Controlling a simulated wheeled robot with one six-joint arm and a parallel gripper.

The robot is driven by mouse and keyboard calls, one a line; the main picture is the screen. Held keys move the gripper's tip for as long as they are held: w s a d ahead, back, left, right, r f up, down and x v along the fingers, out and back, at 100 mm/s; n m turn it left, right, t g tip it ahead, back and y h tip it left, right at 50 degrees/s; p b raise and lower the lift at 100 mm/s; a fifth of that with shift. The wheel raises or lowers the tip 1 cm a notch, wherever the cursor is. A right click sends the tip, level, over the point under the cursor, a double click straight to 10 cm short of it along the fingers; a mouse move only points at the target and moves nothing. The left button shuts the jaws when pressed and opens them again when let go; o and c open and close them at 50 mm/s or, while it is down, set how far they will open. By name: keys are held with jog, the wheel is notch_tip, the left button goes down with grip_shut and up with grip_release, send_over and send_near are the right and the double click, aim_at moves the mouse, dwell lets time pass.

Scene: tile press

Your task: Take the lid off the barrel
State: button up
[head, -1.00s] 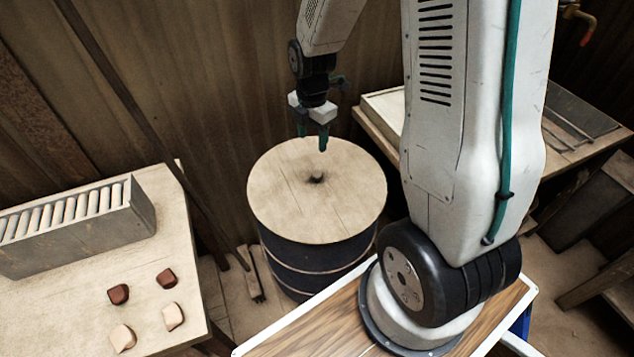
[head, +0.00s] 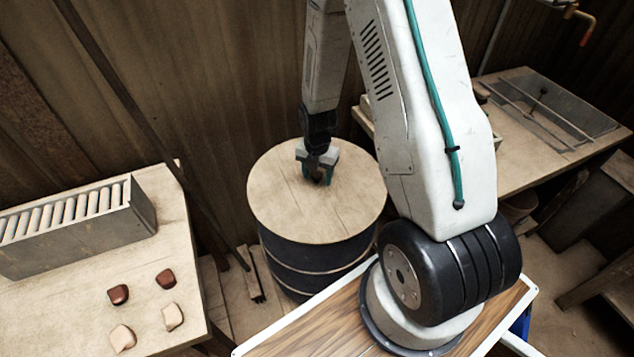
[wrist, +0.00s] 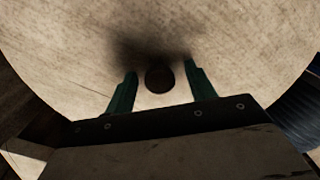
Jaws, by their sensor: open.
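A dark barrel (head: 300,262) with pale bands stands on the floor. Its round pale wooden lid (head: 275,205) sits on top and covers it. A small dark knob (wrist: 159,79) is at the lid's middle; in the head view my gripper mostly hides it. My gripper (head: 318,178) points down at the lid's centre. In the wrist view its two green fingers (wrist: 158,88) are open, one on each side of the knob, with gaps between. I cannot tell how far the fingertips are above the lid.
At left, a table (head: 60,310) holds a grey roller rack (head: 80,230) and several small brown and pale tiles (head: 118,294). At right is a workbench (head: 520,160) with a recessed dark panel. A wooden wall stands close behind the barrel.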

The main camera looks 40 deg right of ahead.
jog(key=shift+f, duration=0.1)
jog(key=shift+c, duration=0.3)
jog(key=c, duration=1)
grip_shut()
